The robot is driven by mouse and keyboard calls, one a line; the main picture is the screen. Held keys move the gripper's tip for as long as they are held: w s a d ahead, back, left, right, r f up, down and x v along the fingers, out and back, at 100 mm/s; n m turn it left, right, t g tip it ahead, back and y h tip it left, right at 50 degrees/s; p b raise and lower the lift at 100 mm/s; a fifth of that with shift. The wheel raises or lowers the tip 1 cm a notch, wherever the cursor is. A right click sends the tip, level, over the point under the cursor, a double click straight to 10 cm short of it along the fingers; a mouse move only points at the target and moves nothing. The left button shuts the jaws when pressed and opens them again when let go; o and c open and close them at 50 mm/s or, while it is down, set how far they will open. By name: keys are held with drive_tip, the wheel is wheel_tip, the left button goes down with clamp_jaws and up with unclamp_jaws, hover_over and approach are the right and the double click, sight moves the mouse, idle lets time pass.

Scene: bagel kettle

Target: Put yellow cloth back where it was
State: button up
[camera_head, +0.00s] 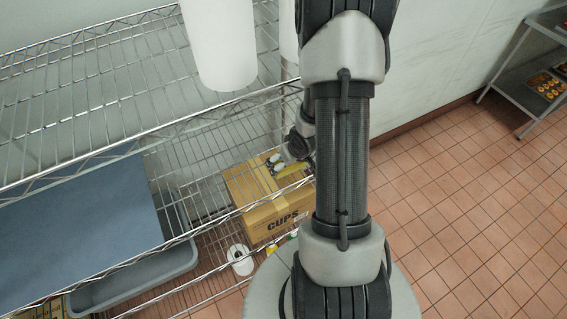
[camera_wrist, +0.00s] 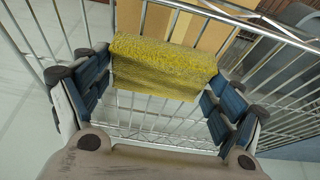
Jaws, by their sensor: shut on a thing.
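The yellow cloth (camera_wrist: 160,65) is a rough, block-like folded piece in the wrist view. It lies between the blue-padded fingers of my gripper (camera_wrist: 152,75), which is shut on it. Wire shelf bars show behind and below the cloth. In the head view my arm reaches down in front of the wire rack, and a yellow patch of the cloth (camera_head: 293,170) shows just above the cardboard box marked CUPS (camera_head: 268,215). My arm hides part of that area. I cannot tell whether the cloth touches the box or the shelf.
The wire rack (camera_head: 120,125) has several levels, with a white cylinder (camera_head: 220,45) on an upper one. A blue-grey bin (camera_head: 135,283) is at lower left, and a white roll (camera_head: 240,260) is below the box. Open tiled floor (camera_head: 470,200) lies to the right, with a tray rack (camera_head: 535,80) beyond.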

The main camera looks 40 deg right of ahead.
drive_tip(key=shift+s+d, duration=0.1)
drive_tip(key=shift+s, duration=0.05)
drive_tip(key=o, duration=0.9)
drive_tip(key=shift+o, duration=0.2)
drive_tip(key=p+v, duration=0.6)
drive_tip(key=v, duration=0.6)
drive_tip(key=shift+p, duration=0.4)
